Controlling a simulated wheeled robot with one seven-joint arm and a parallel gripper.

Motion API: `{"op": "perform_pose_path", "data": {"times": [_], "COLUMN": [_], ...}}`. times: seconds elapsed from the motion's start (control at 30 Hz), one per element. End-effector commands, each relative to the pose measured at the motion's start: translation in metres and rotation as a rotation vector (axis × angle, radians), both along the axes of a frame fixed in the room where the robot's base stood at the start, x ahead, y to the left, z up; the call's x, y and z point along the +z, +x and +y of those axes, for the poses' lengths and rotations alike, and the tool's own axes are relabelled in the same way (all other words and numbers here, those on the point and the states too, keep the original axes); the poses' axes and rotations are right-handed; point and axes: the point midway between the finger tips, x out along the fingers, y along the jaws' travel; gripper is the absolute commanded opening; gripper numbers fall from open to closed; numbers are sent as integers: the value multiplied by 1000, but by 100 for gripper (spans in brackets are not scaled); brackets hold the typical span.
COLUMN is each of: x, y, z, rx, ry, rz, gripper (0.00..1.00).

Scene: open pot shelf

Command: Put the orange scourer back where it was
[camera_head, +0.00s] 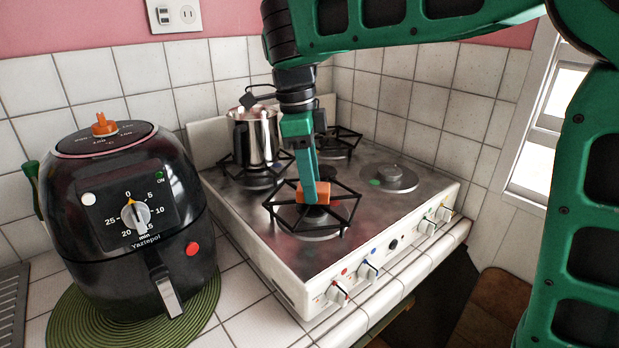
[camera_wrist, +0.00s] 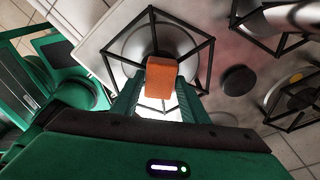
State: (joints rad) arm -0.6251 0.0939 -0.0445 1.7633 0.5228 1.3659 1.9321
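The orange scourer (camera_head: 322,193) is a small block at the front burner's black pan support (camera_head: 285,205) on the stove. In the wrist view the scourer (camera_wrist: 160,77) lies between my two green fingertips, over the burner ring. My gripper (camera_head: 311,193) points down at it from above, and one finger hides part of the scourer in the head view. The fingers (camera_wrist: 160,82) appear closed against its two sides. I cannot tell whether the scourer rests on the pan support or is held just above it.
A steel pot (camera_head: 262,140) stands on the back left burner, close to my wrist. A black air fryer (camera_head: 125,220) stands on a green round mat (camera_head: 75,328) left of the stove. A hotplate (camera_head: 388,178) is at the right. Knobs (camera_head: 368,268) line the stove's front.

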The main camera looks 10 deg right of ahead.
Motion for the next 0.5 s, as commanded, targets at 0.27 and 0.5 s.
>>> {"op": "perform_pose_path", "data": {"times": [0.27, 0.5], "x": [0, 8], "y": [0, 0], "z": [0, 1], "rx": [0, 2], "ry": [0, 1], "rz": [-1, -2], "gripper": [54, 54]}}
